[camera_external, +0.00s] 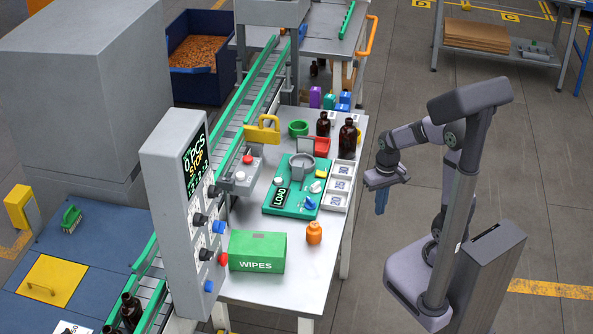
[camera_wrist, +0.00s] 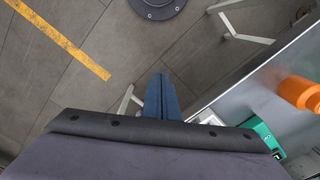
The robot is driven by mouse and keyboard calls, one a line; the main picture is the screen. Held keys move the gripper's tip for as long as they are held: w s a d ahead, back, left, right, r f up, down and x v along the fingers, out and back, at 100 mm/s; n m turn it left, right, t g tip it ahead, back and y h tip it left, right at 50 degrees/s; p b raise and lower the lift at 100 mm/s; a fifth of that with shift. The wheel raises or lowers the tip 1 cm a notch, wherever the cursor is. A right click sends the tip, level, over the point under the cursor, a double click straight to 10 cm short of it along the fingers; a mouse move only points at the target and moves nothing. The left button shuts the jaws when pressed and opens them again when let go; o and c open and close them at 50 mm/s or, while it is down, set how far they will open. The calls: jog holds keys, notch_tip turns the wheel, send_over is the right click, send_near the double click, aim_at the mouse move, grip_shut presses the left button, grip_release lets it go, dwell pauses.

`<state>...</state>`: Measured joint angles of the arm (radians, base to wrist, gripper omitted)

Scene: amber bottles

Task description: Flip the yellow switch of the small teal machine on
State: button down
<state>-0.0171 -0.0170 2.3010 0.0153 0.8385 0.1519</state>
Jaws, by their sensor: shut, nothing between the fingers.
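The small teal machine (camera_external: 285,201) lies on the white table, with a grey round cup, a LOAD label and small controls on its top. A small yellow part (camera_external: 321,174) at its right side may be the switch; its position is too small to tell. My gripper (camera_external: 381,203) hangs shut and empty, fingers down, to the right of the table and off its edge. In the wrist view my blue fingers (camera_wrist: 162,98) are together above the floor, and a corner of the teal machine (camera_wrist: 264,136) shows at the right.
An orange bottle (camera_external: 314,233) and a green WIPES box (camera_external: 257,251) stand near the table's front. Amber bottles (camera_external: 347,139) stand at the back right by white labelled trays (camera_external: 335,201). A control column (camera_external: 170,205) and conveyor are on the left.

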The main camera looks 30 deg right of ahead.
aim_at(318, 172)
jog(key=w+a+r+m+p, duration=0.2)
jog(key=w+a+r+m, duration=0.1)
jog(key=w+r, duration=0.6)
jog(key=w+a+r+m+t+y+p, duration=0.1)
jog(key=w+a+r+m+p, duration=0.2)
jog(key=w+r, duration=0.6)
jog(key=shift+w+a+r+m, duration=0.2)
jog(key=shift+w+m, duration=0.5)
jog(key=shift+w, duration=1.45)
jog(key=f+p, duration=0.1)
jog(key=f, duration=0.3)
jog(key=w+a+f+p, duration=0.1)
jog(key=f, duration=0.4)
jog(key=f+p, duration=0.2)
jog(key=f, duration=0.3)
jog(key=shift+w+a, duration=0.15)
jog(key=shift+f, duration=0.2)
